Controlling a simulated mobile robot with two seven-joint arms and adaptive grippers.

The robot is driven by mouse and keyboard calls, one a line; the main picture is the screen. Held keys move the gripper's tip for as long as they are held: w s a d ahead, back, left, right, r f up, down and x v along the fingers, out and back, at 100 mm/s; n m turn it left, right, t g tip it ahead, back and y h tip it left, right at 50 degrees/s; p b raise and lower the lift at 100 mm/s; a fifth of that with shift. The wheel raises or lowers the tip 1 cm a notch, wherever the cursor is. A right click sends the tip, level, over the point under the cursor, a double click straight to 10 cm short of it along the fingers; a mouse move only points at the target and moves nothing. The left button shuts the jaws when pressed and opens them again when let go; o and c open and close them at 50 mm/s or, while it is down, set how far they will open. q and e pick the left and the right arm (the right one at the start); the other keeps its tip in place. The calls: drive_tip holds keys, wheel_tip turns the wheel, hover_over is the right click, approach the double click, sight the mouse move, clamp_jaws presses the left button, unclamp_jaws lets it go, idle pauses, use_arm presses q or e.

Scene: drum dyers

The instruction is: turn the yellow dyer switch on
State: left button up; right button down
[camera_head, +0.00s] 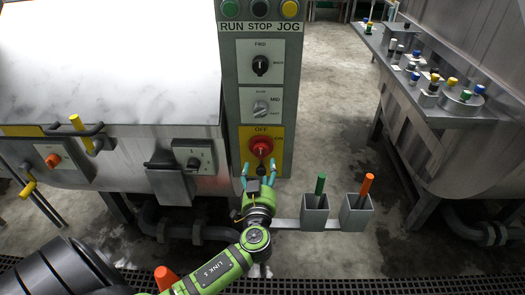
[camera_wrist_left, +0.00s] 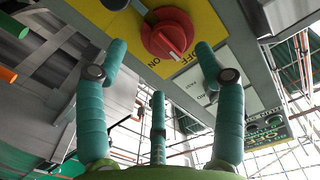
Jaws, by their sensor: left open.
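The yellow dyer switch is a red round knob (camera_head: 261,146) on a yellow plate (camera_head: 246,132) low on the grey control panel. OFF is printed above the knob. The knob also shows in the left wrist view (camera_wrist_left: 167,36), with ON and OFF lettering beside it. I cannot tell which setting it points to. My left gripper (camera_head: 259,170) is open just below the knob. In the left wrist view its teal fingers (camera_wrist_left: 160,50) are spread around the knob's outline, with nothing held between them. I cannot tell whether they touch it. My right gripper is not in view.
Above the switch are two black-and-grey rotary selectors (camera_head: 260,65) and RUN, STOP, JOG buttons (camera_head: 260,8). Grey holders with green (camera_head: 320,184) and orange (camera_head: 367,184) handles stand at right. A steel drum (camera_head: 110,60) is at left. Open floor (camera_head: 330,110) lies between the machines.

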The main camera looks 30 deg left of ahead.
sight(261, 155)
use_arm(q)
drive_tip(key=x, duration=0.2)
drive_tip(key=p+x, duration=0.1)
drive_tip(key=x, duration=0.1)
drive_tip(key=r+p+x, duration=0.1)
drive_tip(key=x, duration=0.1)
drive_tip(key=shift+a+r, duration=0.1)
drive_tip(key=shift+a, duration=0.2)
drive_tip(key=shift+w+a, duration=0.1)
drive_tip(key=shift+w, duration=0.25)
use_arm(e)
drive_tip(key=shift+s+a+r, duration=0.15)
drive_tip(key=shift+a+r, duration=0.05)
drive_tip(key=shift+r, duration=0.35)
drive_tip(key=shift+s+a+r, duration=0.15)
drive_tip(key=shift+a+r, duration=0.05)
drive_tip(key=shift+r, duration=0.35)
use_arm(q)
drive_tip(key=c, duration=1.2)
